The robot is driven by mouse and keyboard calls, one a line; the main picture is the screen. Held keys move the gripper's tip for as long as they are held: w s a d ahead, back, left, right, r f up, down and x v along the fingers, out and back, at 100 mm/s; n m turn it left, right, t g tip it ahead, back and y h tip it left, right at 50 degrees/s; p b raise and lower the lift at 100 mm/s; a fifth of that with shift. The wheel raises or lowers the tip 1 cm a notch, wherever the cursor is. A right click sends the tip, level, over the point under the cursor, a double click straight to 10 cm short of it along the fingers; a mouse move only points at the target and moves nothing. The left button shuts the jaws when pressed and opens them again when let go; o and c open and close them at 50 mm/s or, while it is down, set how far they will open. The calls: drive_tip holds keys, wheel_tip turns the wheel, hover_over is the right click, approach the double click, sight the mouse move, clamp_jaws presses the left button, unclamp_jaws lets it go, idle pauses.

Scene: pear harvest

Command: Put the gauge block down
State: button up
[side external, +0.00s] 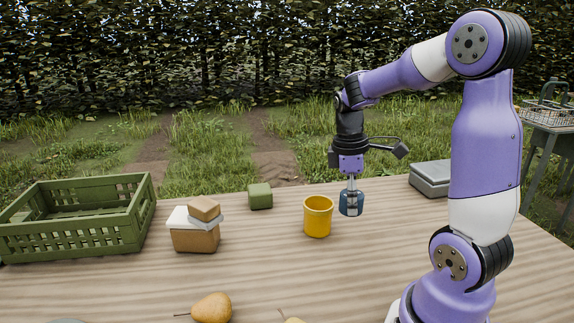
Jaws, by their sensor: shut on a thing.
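The gauge block (343,207) is a small dark blue block in the middle right of the side external view. My gripper (351,204) points straight down and is shut on it. The fingers cover part of its near face. The block is upright, just right of a yellow cup (318,221), with a narrow gap between them in the picture. No clear contact shadow shows under the block, so I cannot tell its exact height over the wooden table (277,267).
A green cube (260,196) stands behind and left of the cup. Further left are a cardboard box (195,239) with things on top and a green crate (75,240). A pear (211,308) lies in front. A grey case (431,178) stands back right.

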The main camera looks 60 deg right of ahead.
drive_tip(key=w+n, duration=0.1)
drive_tip(key=w, duration=0.1)
drive_tip(key=w+r+n, duration=0.1)
drive_tip(key=n, duration=0.1)
drive_tip(key=w+n, duration=0.1)
drive_tip(key=w, duration=0.1)
drive_tip(key=shift+w+d+r+n, duration=0.3)
drive_tip(key=shift+w+d, duration=0.05)
drive_tip(key=w+d+n+t, duration=0.1)
drive_tip(key=w+d+n, duration=0.3)
drive_tip(key=w+n, duration=0.65)
drive_tip(key=shift+n+t+h, duration=0.3)
drive_tip(key=shift+n+h, duration=0.1)
drive_tip(key=shift+n, duration=0.35)
drive_tip(key=d+f, duration=0.2)
drive_tip(key=d, duration=0.1)
drive_tip(key=s+d+f, duration=0.1)
drive_tip(key=d+f, duration=0.2)
drive_tip(key=d, duration=0.1)
drive_tip(key=s+d+f, duration=0.1)
drive_tip(key=d+f, duration=0.1)
drive_tip(key=d, duration=0.2)
drive_tip(key=shift+d+f, duration=0.15)
drive_tip(key=shift+s+f, duration=0.1)
drive_tip(key=shift+f, duration=1.95)
drive_tip(key=shift+f, duration=0.1)
drive_tip(key=o, duration=1.2)
